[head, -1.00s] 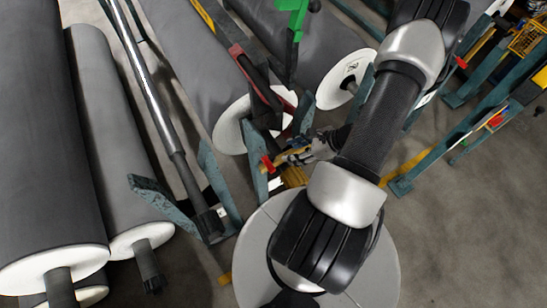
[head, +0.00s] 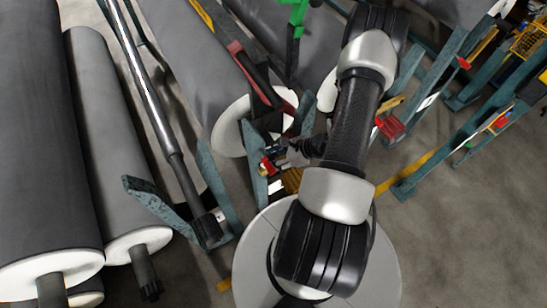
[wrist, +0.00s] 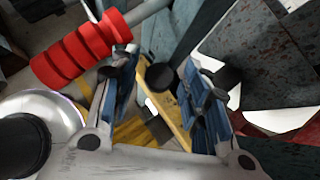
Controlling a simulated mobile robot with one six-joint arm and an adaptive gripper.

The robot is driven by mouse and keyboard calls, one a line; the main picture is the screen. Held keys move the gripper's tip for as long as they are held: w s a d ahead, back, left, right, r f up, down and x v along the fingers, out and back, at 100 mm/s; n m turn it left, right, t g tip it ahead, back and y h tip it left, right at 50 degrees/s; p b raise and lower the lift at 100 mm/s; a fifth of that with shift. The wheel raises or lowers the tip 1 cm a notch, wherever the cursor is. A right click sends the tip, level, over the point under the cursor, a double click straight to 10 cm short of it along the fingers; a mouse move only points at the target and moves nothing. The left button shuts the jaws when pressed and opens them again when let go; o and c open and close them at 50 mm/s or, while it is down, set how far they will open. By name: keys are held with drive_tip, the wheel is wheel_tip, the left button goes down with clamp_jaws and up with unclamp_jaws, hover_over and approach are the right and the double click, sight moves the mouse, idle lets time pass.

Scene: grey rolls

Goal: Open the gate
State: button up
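I cannot surely pick out the gate. In the wrist view my gripper (wrist: 163,97) is open, with its two blue-grey fingers apart. A yellow bar (wrist: 176,115) with a black round knob (wrist: 162,77) shows in the gap between them; I cannot tell whether the fingers touch it. A red ribbed grip (wrist: 78,52) on a grey rod lies just left of the left finger. In the head view my gripper (head: 283,154) is small and dark, among teal stand plates at the end of a grey roll. A small red part (head: 267,166) is beside it.
Large grey rolls (head: 90,130) with white ends fill the left and top. Teal stand plates (head: 213,185) stand close to my gripper. A red ribbed piece (head: 391,128) sits right of my arm. The floor at the right (head: 450,230) is bare.

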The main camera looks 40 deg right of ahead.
clamp_jaws()
idle(0.3)
drive_tip(key=shift+r, duration=0.1)
